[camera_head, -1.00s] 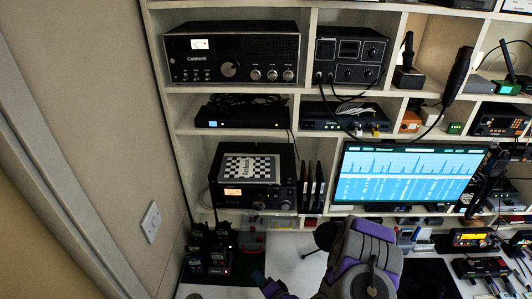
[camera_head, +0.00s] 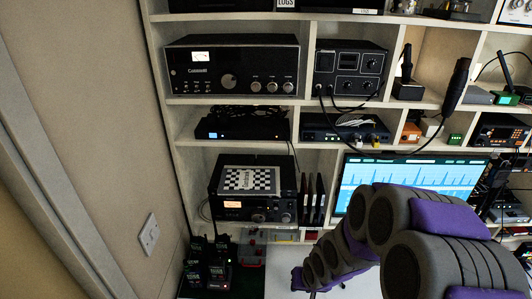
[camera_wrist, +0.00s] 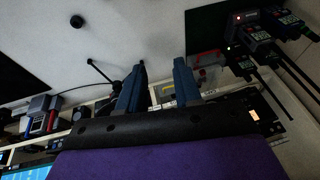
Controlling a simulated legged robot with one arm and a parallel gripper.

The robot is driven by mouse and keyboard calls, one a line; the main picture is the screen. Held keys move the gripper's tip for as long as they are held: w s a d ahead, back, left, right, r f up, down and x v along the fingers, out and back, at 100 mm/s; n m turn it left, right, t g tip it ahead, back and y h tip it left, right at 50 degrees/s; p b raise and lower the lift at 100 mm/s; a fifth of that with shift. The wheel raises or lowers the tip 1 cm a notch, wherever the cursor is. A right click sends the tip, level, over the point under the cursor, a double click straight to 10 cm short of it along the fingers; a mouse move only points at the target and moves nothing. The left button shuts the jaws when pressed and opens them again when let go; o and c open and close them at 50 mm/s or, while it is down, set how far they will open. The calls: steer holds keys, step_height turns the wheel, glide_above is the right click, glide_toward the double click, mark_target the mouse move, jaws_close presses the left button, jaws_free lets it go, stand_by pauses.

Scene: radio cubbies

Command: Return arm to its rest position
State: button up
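My gripper (camera_wrist: 158,82) shows in the wrist view as two blue fingers standing apart, with nothing between them. My grey and purple arm (camera_head: 345,240) crosses the lower right of the head view, bent, in front of the monitor and the desk. The fingers cannot be made out clearly in the head view. In the wrist view the purple part of my arm (camera_wrist: 170,160) fills the bottom.
A shelf unit of radios (camera_head: 235,62) stands ahead. The lit monitor (camera_head: 415,172) is partly behind my arm. Several handheld radios (camera_head: 208,262) stand at the lower left, and also in the wrist view (camera_wrist: 265,40). A small black tripod (camera_wrist: 103,72) stands near the fingers.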

steer(key=s+d+r+g+h, duration=0.1)
steer(key=s+r+g, duration=0.1)
steer(key=s+r, duration=0.7)
steer(key=s+d+r+g, duration=0.2)
steer(key=s+r, duration=0.7)
steer(key=s, duration=0.8)
steer(key=shift+s+d+r+n+g+h+b, duration=0.3)
steer(key=shift+s+g+h+b, duration=0.1)
steer(key=shift+g, duration=0.3)
steer(key=shift+w, duration=0.1)
